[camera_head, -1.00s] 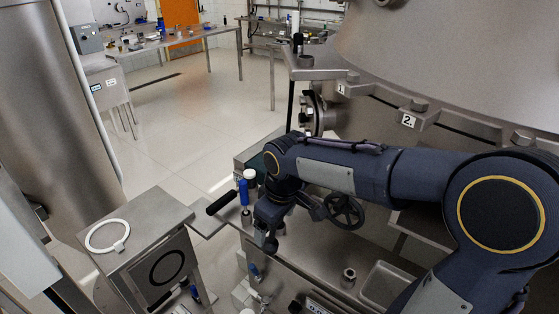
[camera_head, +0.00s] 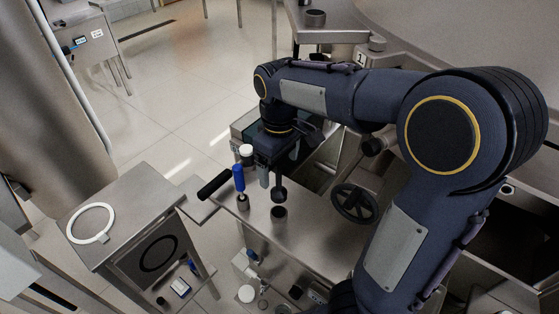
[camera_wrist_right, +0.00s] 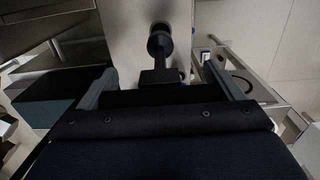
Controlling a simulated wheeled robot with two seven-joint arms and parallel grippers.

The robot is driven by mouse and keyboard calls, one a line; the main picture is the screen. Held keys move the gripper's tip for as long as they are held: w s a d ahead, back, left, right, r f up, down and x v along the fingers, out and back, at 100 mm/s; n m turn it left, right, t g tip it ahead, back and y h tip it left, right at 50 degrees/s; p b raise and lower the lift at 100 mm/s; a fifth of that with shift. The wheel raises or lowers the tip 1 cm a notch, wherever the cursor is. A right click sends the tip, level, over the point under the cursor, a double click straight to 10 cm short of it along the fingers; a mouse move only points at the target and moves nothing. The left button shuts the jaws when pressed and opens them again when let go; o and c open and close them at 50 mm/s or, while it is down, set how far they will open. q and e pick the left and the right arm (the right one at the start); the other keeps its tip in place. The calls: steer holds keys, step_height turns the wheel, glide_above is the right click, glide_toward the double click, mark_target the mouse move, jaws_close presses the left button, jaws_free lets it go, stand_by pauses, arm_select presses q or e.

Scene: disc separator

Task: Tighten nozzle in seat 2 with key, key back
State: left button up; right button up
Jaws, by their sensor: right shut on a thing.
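My right gripper (camera_head: 277,166) points down over the steel bench (camera_head: 315,228) and is shut on the black key (camera_head: 279,193). The key hangs upright, its round end just above a short dark cylinder (camera_head: 279,212) on the bench; whether they touch I cannot tell. In the right wrist view the key's dark block (camera_wrist_right: 160,77) lies between the two fingers of the gripper (camera_wrist_right: 160,88), with its shaft and round end beyond. Seat 2 and its nozzle cannot be made out; my right arm covers much of that side. My left gripper is not in view.
A blue-handled tool (camera_head: 239,178) and a white-capped item (camera_head: 246,151) stand left of the gripper. A black handwheel (camera_head: 356,203) is to the right. A small steel table (camera_head: 125,215) holds a white ring (camera_head: 91,222).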

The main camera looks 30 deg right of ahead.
mark_target(279, 188)
steer(key=shift+r, duration=0.25)
steer(key=shift+f+b, duration=1.95)
steer(key=shift+f, duration=0.95)
steer(key=shift+f+b, duration=0.4)
steer(key=shift+f, duration=0.25)
steer(key=shift+f+b, duration=0.8)
steer(key=shift+f, duration=0.2)
steer(key=o, duration=1.1)
steer(key=shift+o, duration=1)
